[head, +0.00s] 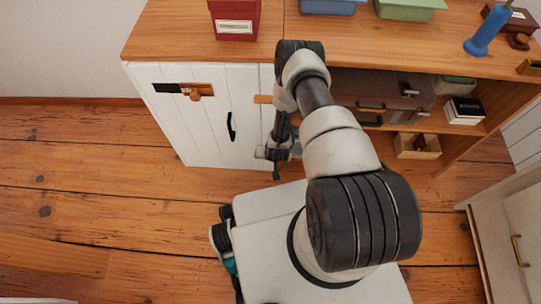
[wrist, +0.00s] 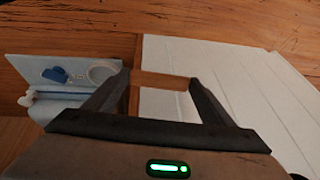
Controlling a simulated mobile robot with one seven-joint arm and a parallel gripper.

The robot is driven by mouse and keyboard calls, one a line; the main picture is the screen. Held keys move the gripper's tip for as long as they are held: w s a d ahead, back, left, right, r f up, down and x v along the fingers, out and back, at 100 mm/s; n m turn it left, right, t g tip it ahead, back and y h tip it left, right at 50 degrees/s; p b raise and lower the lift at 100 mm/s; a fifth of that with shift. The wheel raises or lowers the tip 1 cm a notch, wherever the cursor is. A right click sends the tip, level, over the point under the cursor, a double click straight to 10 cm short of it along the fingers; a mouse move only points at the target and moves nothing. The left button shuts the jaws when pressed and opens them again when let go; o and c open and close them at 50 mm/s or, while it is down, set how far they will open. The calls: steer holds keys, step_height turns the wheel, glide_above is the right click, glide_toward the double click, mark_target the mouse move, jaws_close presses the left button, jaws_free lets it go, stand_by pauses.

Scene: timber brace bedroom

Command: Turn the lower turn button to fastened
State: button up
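The white cabinet door (head: 210,115) is closed, with a black handle (head: 231,127). A wooden turn button (head: 263,99) lies level at the door's right edge in the head view, partly behind my arm. In the wrist view a wooden bar (wrist: 163,81), seemingly the lower turn button, lies crosswise from the wooden upright onto the white door. My gripper (wrist: 160,78) is open, with one fingertip near each end of this bar. Whether the fingers touch it I cannot tell. In the head view my arm hides the lower button.
The wrist view shows a light blue tray-like thing (wrist: 90,68) beside the upright. Boxes stand on the cabinet top (head: 180,30). Floor at left is clear.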

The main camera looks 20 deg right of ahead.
steer(key=shift+a, duration=0.15)
steer(key=shift+c, duration=0.5)
steer(key=shift+w+h, duration=0.1)
steer(key=shift+h, duration=0.4)
steer(key=o, duration=1.1)
steer(key=shift+c, duration=0.2)
steer(key=p+v, duration=0.6)
steer(key=v, duration=1.1)
steer(key=shift+r, duration=0.25)
